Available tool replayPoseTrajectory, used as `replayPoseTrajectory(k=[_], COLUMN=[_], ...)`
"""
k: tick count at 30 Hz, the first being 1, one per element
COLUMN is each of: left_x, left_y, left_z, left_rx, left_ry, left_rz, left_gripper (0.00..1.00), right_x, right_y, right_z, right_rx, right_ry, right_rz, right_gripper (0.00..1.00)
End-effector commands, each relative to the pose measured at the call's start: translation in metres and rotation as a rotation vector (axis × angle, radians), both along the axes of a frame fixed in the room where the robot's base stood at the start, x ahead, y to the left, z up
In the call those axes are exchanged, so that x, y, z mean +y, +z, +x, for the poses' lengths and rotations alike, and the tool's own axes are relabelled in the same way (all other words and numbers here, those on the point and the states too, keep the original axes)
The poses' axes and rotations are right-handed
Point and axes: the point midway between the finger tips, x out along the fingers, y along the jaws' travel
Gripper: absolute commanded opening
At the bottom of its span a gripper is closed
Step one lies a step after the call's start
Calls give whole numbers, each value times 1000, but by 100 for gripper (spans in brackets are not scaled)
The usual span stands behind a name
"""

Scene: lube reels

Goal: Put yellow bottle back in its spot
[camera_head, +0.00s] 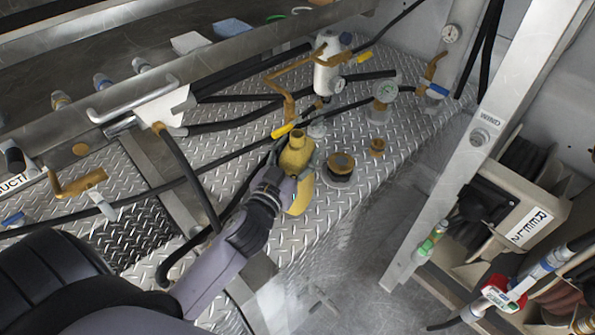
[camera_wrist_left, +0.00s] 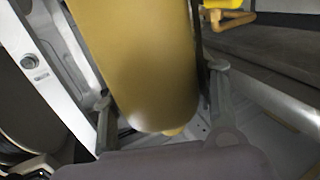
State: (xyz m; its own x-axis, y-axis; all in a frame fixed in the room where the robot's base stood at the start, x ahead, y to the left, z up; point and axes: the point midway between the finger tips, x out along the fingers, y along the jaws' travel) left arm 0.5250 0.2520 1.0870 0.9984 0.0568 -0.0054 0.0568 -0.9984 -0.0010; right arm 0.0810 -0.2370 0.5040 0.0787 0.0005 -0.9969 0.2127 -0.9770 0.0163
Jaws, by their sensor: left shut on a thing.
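The yellow bottle (camera_head: 297,160) is in my left gripper (camera_head: 300,180), over the diamond-plate deck in the middle of the head view. It stands nearly upright with its open neck toward the camera. In the left wrist view the bottle (camera_wrist_left: 140,60) fills the upper middle, and the two fingers of my left gripper (camera_wrist_left: 160,110) close on its sides. Whether its base touches the deck is hidden. No marked spot for the bottle can be made out. My right gripper is not in view.
A metal post (camera_head: 475,140) and the reel box (camera_head: 530,225) stand at right.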

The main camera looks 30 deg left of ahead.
Motion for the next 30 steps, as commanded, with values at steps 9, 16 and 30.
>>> replayPoseTrajectory(k=[9,16,30], left_x=[0,0,0], left_y=[-28,-55,-61], left_z=[0,0,0], left_rx=[-4,-6,-2], left_ry=[0,0,0], left_rz=[-1,0,1], left_gripper=[0,0,56], right_x=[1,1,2], right_y=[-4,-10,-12], right_z=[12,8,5], right_rx=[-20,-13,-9], right_ry=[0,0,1], right_rz=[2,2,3], right_gripper=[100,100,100])
